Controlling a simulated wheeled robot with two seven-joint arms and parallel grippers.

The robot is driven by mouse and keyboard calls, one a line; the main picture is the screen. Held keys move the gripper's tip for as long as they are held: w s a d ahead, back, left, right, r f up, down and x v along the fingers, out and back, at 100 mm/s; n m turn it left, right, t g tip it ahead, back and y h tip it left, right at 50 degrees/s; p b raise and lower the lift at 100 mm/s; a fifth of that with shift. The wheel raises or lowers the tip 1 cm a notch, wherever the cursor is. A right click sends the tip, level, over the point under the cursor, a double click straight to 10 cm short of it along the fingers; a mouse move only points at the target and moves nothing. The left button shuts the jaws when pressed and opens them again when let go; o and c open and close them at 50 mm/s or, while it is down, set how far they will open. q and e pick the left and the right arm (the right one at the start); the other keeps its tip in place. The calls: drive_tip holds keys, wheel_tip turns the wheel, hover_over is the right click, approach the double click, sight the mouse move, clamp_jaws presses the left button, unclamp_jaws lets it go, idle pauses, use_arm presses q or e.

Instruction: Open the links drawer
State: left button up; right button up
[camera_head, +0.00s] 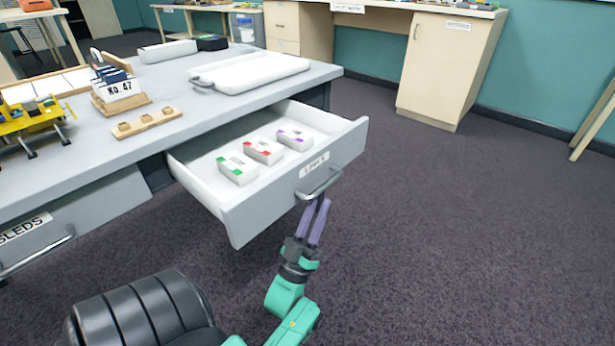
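The links drawer (251,215) is pulled well out of the grey desk, and its label, partly legible, sits on the front above a metal bar handle (322,189). The fingers look open; I cannot tell whether the tips touch the handle.
The sleds drawer (85,222) at the left is closed. A wooden cabinet (446,75) stands behind. Carpet to the right is clear.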

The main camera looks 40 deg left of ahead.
use_arm(q)
drive_tip(key=v, duration=0.8)
drive_tip(key=shift+s+f, duration=0.3)
